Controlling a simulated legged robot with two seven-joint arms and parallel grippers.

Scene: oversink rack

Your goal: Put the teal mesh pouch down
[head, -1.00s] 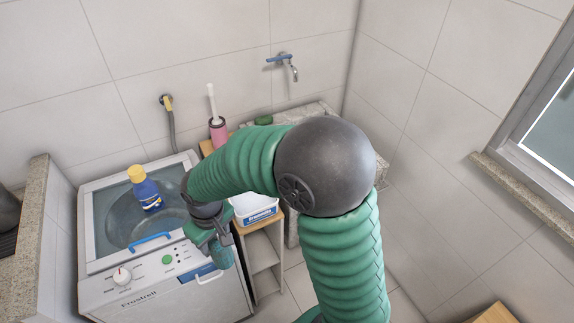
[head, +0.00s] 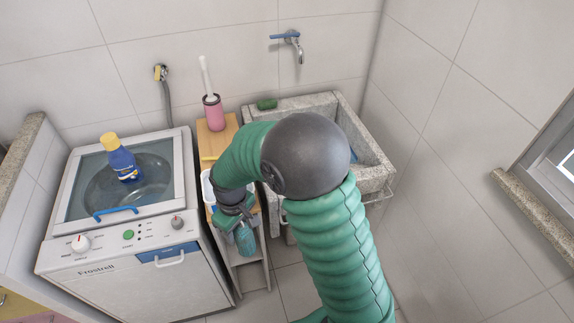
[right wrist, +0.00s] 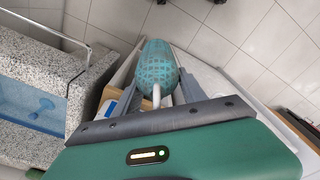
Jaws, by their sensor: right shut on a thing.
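The teal mesh pouch (head: 245,239) hangs below my right gripper (head: 238,214), in front of the narrow wooden shelf (head: 250,272). In the right wrist view the pouch (right wrist: 158,68) is a rounded teal shape with a mesh pattern, and a pale loop runs from it down between the fingers. My right gripper is shut on it. The head view does not show the pouch touching any surface. My arm hides part of the shelf top and the white tub (head: 207,190) on it. My left gripper is not in view.
A top-loading washer (head: 138,262) stands left, with a blue, yellow-capped bottle (head: 121,160) on its lid. A pink brush holder (head: 213,113) stands on the shelf's back. A stone sink (head: 305,103) with a green sponge (head: 266,104) is right, under a tap (head: 291,38).

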